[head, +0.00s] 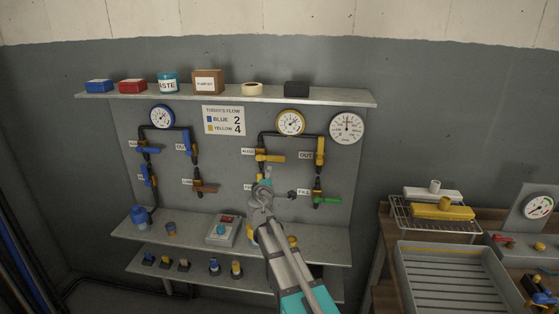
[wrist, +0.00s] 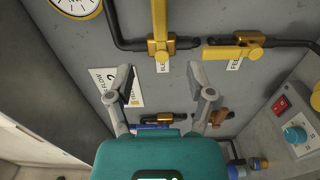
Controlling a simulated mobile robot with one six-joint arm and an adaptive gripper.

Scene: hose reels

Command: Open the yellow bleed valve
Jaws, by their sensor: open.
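The yellow bleed valve (head: 264,156) is on the wall panel, below the yellow-rimmed gauge. Its yellow handle points right, across its upright pipe. In the wrist view the bleed valve (wrist: 162,47) is just beyond my fingertips, handle pointing up and label partly hidden. My gripper (head: 264,186) is open and empty, in front of the panel below the bleed valve. Its spread fingers also show in the wrist view (wrist: 165,84), apart from the valve. The yellow feed valve (wrist: 234,48) is to the right there, its handle along the pipe; my gripper largely covers it in the head view.
The yellow out valve (head: 320,151) and a green-handled valve (head: 326,200) are to the right on the panel. Blue-handled valves (head: 150,149) are to the left. A shelf (head: 330,98) runs above, another with a switch box (head: 222,231) below.

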